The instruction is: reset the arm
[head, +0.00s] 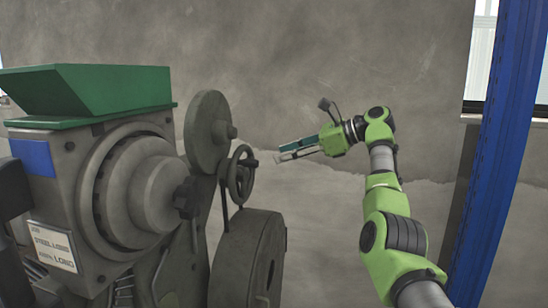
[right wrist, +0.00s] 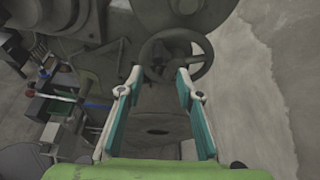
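My right arm (head: 385,200) is green and grey and stands raised on the right side of the head view. It bends at the top, and its right gripper (head: 282,155) points left toward the machine. In the right wrist view the two teal-lined fingers of this gripper (right wrist: 160,85) are spread wide with nothing between them. A dark handwheel (head: 241,174) lies just beyond the fingertips, apart from them in the head view; it also shows in the right wrist view (right wrist: 178,56). My left gripper is not in view.
A blue post (head: 508,130) stands close to the right of my arm. A bare grey wall (head: 330,60) is behind. Small clutter shows at left in the wrist view.

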